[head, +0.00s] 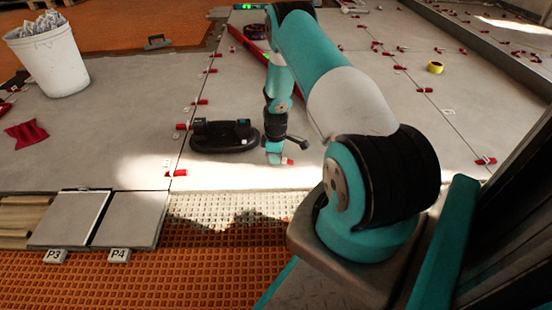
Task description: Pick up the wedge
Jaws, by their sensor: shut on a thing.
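My gripper (283,158) is low over the grey tiles (330,170), right of the black suction tool. A small red wedge (289,161) shows at its tip, and the gripper is shut on it. The jaws are small in the picture and partly hidden, so I cannot tell whether the wedge touches the tile. Other red wedges sit along the tile joints, such as one at the front left joint (177,173) and one to the right (485,161).
A black suction tool (225,136) lies just left of my gripper. A yellow tape roll (435,67) lies at the right. Loose tiles marked P3 (70,218) and P4 (130,220) lie front left.

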